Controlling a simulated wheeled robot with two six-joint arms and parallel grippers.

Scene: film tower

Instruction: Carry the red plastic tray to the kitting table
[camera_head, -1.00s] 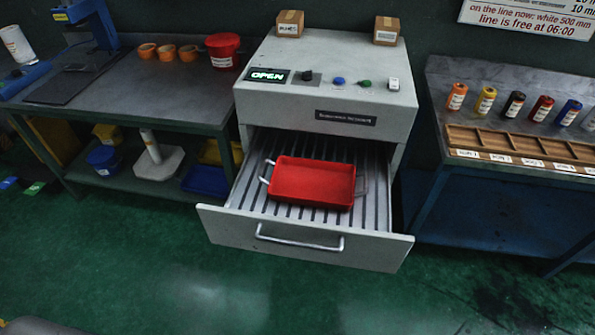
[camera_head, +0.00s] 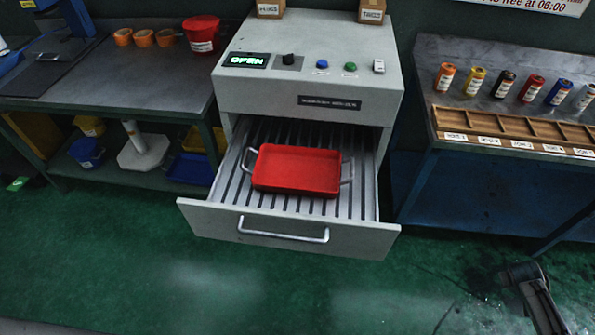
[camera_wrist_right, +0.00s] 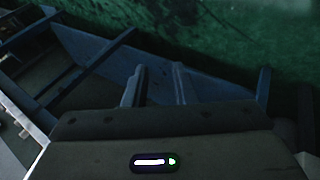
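The red plastic tray (camera_head: 297,170) lies flat on the slatted bottom of the open drawer (camera_head: 290,226) of a grey machine. It has a metal handle at each short end, and both handles are free. My left gripper is not in the head view. A dark part of my right arm shows at the lower right of the head view, well apart from the tray. In the right wrist view the two fingers of my right gripper (camera_wrist_right: 159,86) stand apart with nothing between them. The tray is not in that view.
The machine (camera_head: 305,95) shows a lit OPEN sign. At left is a bench (camera_head: 150,90) with orange cups and a red pot (camera_head: 201,36). At right is a blue table (camera_head: 480,190) with several small canisters and a wooden compartment rack (camera_head: 500,127). Green floor in front is clear.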

